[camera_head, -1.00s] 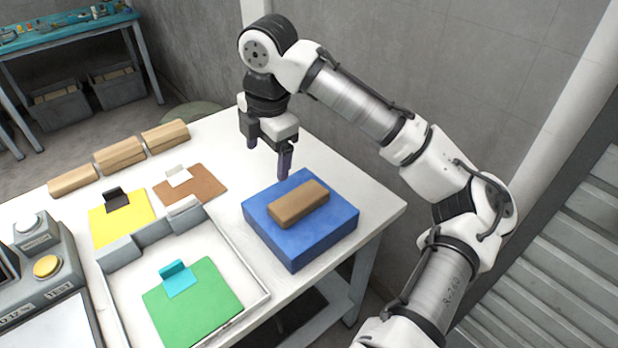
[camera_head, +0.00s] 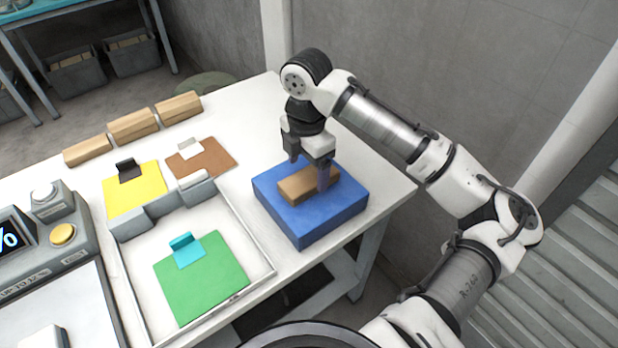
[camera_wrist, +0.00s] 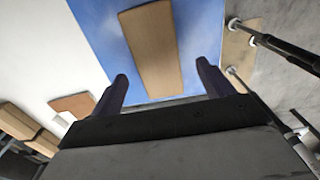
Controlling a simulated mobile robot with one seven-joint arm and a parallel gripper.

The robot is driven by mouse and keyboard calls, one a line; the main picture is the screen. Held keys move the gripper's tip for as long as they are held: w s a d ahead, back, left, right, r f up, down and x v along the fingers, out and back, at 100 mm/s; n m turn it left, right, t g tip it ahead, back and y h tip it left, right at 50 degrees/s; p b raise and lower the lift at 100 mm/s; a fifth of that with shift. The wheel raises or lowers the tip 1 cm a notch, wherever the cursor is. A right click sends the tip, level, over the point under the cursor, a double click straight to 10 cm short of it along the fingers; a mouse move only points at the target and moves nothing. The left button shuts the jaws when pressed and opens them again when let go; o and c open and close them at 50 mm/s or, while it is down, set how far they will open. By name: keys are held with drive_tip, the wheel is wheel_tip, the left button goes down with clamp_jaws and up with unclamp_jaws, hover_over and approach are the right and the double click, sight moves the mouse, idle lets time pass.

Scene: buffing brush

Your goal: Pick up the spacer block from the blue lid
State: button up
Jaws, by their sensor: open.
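The spacer block (camera_head: 300,186) is a tan brown bar lying flat on the blue lid (camera_head: 310,222), a thick square blue slab near the table's right corner. The wrist view also shows the block (camera_wrist: 152,48) on the blue lid (camera_wrist: 98,32). My gripper (camera_head: 308,174) is open above the lid, with one finger in front of the block and partly hiding it. In the wrist view, the fingertips of my gripper (camera_wrist: 160,78) stand to either side of the block's near end. They hold nothing, and I cannot tell their exact height above the lid.
A white tray (camera_head: 265,268) with a green plate (camera_head: 205,280) stands left of the lid. Yellow (camera_head: 133,195) and brown (camera_head: 205,160) plates lie behind it. Several wooden blocks (camera_head: 134,126) line the back left. A control box (camera_head: 60,245) stands at the left.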

sight(305, 179)
drive_tip(key=shift+a+f, duration=0.2)
drive_tip(key=shift+f, duration=1.65)
drive_tip(key=c, duration=1.1)
drive_tip(key=shift+r, duration=0.1)
